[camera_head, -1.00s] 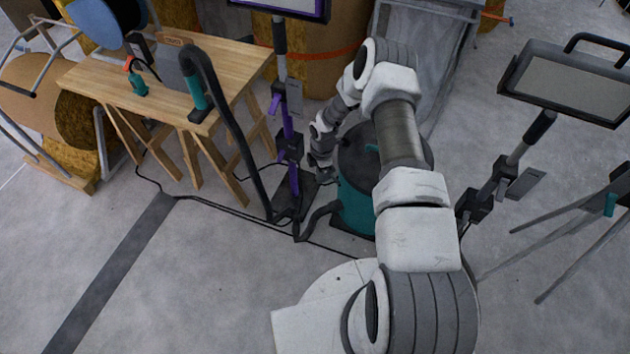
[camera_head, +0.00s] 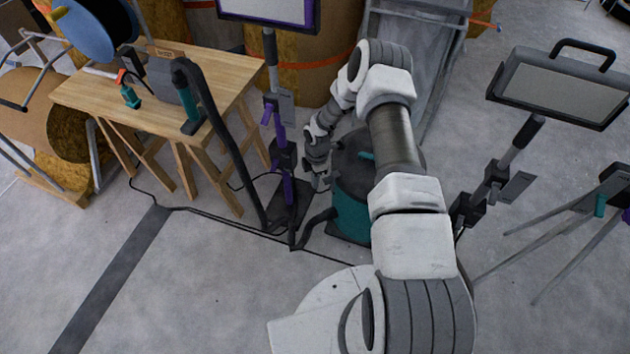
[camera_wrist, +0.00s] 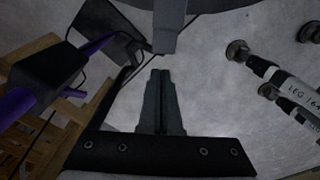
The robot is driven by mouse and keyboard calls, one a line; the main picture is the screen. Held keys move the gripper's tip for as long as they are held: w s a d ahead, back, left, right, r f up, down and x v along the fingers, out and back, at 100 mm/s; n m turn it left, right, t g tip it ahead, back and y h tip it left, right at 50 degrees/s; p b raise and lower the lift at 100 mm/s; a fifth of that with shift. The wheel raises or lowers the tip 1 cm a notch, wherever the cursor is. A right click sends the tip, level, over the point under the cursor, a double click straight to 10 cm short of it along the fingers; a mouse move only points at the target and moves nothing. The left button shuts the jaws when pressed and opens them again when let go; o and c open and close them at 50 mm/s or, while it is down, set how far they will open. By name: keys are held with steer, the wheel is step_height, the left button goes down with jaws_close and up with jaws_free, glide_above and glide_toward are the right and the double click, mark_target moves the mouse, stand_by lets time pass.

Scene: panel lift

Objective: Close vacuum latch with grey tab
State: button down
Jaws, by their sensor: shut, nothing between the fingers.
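The vacuum (camera_head: 350,212) is a teal drum with a dark lid, standing on the floor partly behind my arm. My gripper (camera_head: 320,184) is at the drum's left upper side, near the lid rim. In the wrist view, my gripper (camera_wrist: 161,76) has its fingers together with nothing between them. A grey piece (camera_wrist: 170,28), seemingly the latch's grey tab, hangs at the top centre just beyond the fingertips. A small gap seems to show between them. The latch cannot be made out in the head view.
A purple-and-black stand (camera_head: 286,160) and a black hose (camera_head: 232,160) are close left of the vacuum. A wooden table (camera_head: 165,88) with tools is further left. A lamp on a stand (camera_head: 556,88) is at the right.

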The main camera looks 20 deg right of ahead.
steer(key=shift+a, duration=0.1)
step_height(320, 180, up, 8)
steer(key=d+p, duration=0.1)
steer(key=d, duration=0.1)
steer(key=shift+d+p, duration=0.2)
steer(key=shift+p, duration=0.2)
steer(key=shift+w+f, duration=0.1)
stand_by(0.3)
